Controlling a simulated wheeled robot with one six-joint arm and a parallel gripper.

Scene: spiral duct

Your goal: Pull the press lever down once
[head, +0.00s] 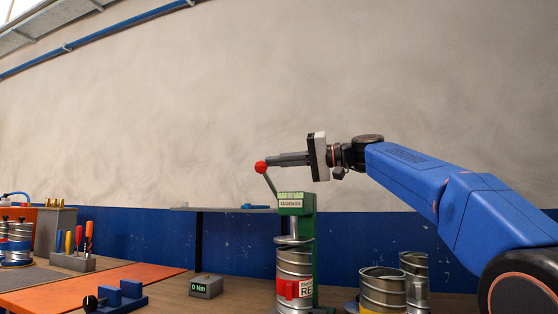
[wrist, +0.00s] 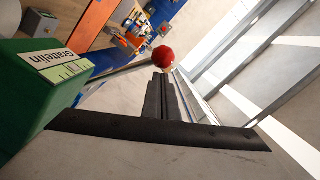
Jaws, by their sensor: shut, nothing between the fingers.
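The press is a green frame (head: 303,225) with a label reading "Grattelin" on its head, standing on the bench. Its lever (head: 270,184) is a thin rod rising up and to the left from the head, ending in a red ball knob (head: 261,167). My gripper (head: 272,160) is shut and empty, pointing left, with its fingertips right at the knob in the head view. In the wrist view the red knob (wrist: 163,56) is just beyond the fingertips (wrist: 159,76). I cannot tell whether they touch. A ribbed metal duct piece (head: 294,265) stands under the press head.
Metal duct pieces (head: 383,290) stand right of the press. A small grey display box (head: 206,286) and a blue clamp-like fixture (head: 122,296) are on the left. Further left is a screwdriver rack (head: 73,262). Space above the press is clear.

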